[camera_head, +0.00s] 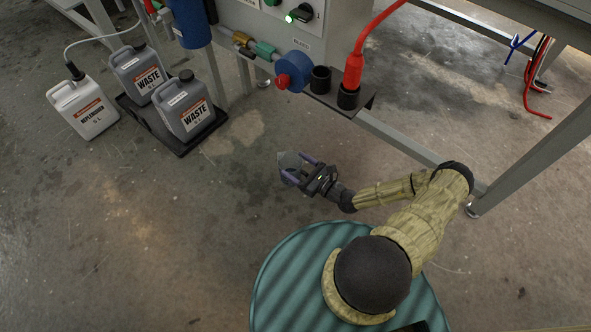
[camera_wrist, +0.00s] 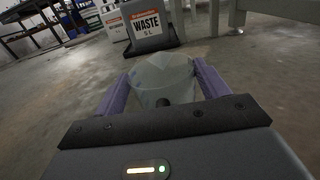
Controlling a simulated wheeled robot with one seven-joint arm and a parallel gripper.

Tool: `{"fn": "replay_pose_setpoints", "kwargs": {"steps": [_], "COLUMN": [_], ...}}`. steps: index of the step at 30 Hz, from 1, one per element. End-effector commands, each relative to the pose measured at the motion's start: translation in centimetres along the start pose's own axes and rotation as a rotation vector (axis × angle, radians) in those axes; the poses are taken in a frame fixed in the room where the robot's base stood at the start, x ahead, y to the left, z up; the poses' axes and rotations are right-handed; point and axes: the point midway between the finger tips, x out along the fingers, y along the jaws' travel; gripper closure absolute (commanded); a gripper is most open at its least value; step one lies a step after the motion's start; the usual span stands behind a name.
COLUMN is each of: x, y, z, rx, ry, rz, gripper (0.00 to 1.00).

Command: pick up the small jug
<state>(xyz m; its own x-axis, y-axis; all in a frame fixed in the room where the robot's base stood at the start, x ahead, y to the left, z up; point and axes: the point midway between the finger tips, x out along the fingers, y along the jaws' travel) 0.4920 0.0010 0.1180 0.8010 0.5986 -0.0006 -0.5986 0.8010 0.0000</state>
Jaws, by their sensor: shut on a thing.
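The small jug (camera_wrist: 162,75) is a clear, greyish, see-through vessel. In the wrist view it sits between the two purple fingers of my gripper (camera_wrist: 160,90), which are shut on it from both sides. In the head view the jug (camera_head: 289,160) shows as a pale, faint shape at the end of my gripper (camera_head: 301,170). It is held out over the concrete floor, in front of the machine frame. Its lower part is partly hidden by the gripper body in the wrist view. I cannot tell its height above the floor.
Two grey waste canisters (camera_head: 184,105) stand on a black tray (camera_head: 174,143) at the upper left, beside a white replenisher canister (camera_head: 83,107). A metal frame bar (camera_head: 400,143) runs to the right of my gripper. A red hose (camera_head: 357,55) ends at black cups. Floor at left is clear.

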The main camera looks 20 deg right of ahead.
Motion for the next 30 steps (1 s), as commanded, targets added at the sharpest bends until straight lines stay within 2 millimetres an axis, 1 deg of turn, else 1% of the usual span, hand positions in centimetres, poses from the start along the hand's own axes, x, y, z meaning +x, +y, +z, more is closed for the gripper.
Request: {"fn": "replay_pose_setpoints", "kwargs": {"steps": [7,14,20,30], "x": [0.0,0.0,0.0,0.0], "y": [0.0,0.0,0.0,-0.1], "z": [0.5,1.7,3.4,6.8], "rx": [0.0,0.0,0.0,0.0], "ry": [0.0,-0.001,-0.001,-0.001], "rz": [0.0,0.0,0.0,0.0], "gripper": [0.69,0.69,0.69,0.69]}}
